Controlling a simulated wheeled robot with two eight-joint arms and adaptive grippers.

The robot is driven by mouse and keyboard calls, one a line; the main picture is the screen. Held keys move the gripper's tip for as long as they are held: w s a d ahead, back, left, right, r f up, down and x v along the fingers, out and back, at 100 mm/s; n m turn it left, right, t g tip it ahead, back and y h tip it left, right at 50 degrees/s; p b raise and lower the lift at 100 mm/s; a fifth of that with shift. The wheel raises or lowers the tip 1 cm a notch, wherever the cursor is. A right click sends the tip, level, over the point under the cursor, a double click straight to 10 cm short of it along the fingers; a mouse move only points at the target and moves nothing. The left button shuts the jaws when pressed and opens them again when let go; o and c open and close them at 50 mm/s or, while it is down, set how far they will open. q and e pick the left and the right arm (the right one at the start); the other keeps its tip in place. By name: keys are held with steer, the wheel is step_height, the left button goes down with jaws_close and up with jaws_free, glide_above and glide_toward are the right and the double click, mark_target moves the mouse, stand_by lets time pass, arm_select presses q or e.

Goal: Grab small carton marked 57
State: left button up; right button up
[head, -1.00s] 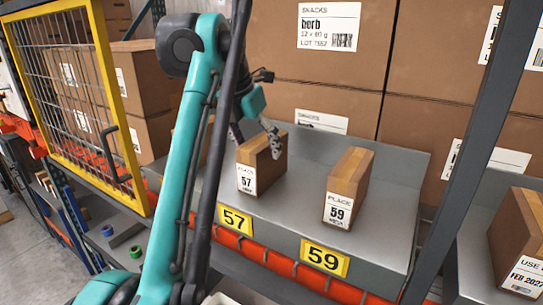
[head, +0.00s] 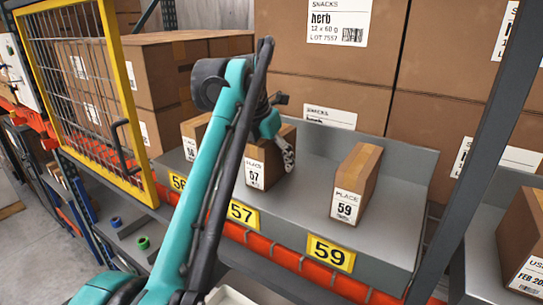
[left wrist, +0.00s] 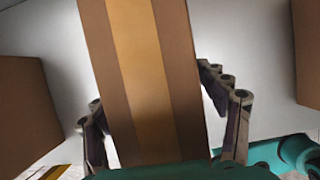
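The small brown carton marked 57 (head: 256,174) stands upright on the grey shelf tray behind the yellow 57 tag (head: 242,213). My left arm hides part of it in the head view. My left gripper (head: 270,148) is down at the carton, with one finger showing along its right side. In the left wrist view the carton's taped top (left wrist: 148,70) lies between the two fingers of the left gripper (left wrist: 162,112). The fingers are spread, one on each side, and I see no clear grip; contact is hard to tell. My right gripper is not in view.
A carton marked 59 (head: 355,184) stands to the right, with a gap between. Another small carton (head: 194,130) stands to the left behind my arm. Large herb cartons (head: 330,85) back the tray. A yellow-framed mesh gate (head: 85,95) and a dark upright (head: 480,150) flank it.

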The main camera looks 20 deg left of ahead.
arm_select(q)
steer(key=c, duration=1.4)
steer(key=shift+o, duration=0.2)
